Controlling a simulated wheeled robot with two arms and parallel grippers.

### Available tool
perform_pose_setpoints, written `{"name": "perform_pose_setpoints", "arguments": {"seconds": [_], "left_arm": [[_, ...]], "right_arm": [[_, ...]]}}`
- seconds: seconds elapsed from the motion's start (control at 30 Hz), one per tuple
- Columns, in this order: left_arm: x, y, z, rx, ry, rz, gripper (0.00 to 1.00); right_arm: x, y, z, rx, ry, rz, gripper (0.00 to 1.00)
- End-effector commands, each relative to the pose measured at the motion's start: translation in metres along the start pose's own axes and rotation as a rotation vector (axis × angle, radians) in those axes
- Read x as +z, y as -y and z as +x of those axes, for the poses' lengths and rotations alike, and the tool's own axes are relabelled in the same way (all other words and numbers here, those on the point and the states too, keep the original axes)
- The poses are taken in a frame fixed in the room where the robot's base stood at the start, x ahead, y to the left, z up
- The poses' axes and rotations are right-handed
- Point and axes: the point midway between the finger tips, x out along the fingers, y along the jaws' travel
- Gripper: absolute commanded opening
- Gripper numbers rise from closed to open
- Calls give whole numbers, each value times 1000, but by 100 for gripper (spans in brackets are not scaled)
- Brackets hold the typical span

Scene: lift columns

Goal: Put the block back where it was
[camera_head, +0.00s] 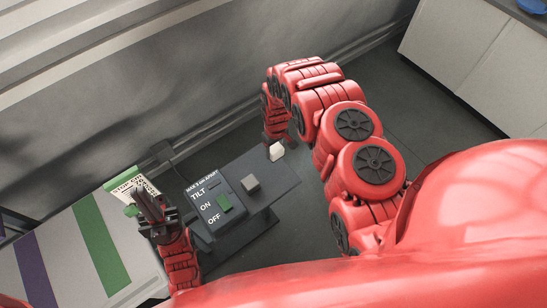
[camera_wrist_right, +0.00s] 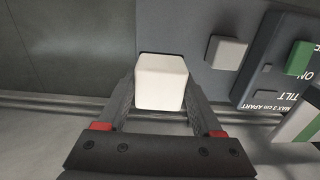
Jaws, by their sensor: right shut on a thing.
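A white block (camera_head: 277,152) is at the far end of the dark grey shelf (camera_head: 268,196). My right gripper (camera_head: 276,141) is shut on it. In the right wrist view the white block (camera_wrist_right: 161,82) sits between the two fingers of the right gripper (camera_wrist_right: 160,100). Whether it touches the shelf or hangs just above it, I cannot tell. My left gripper (camera_head: 148,205) is at the left, beside the switch panel, with a small green piece (camera_head: 131,210) at its fingers. Whether its jaws are open or shut is unclear.
A grey block-like piece (camera_head: 250,183) stands on the shelf between the white block and the switch panel (camera_head: 205,205). The panel has a green switch (camera_head: 224,203) and the labels TILT, ON and OFF. A striped white surface (camera_head: 65,255) lies at the left.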

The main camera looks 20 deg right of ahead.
Motion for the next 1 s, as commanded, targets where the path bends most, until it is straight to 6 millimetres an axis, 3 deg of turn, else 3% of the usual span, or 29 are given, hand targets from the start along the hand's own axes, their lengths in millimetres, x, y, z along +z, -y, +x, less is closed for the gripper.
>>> {"name": "perform_pose_setpoints", "arguments": {"seconds": [0.17,0.53,0.83,1.0], "left_arm": [[0,0,2,0,1,0,0],[8,-2,-51,0,0,0,0],[10,-3,-61,0,0,0,0],[8,-2,-49,0,0,0,0]], "right_arm": [[14,2,7,-1,-1,-6,0],[16,3,63,-1,-1,-8,0],[17,3,84,-2,2,-6,0],[18,3,94,-2,3,-6,0]]}}
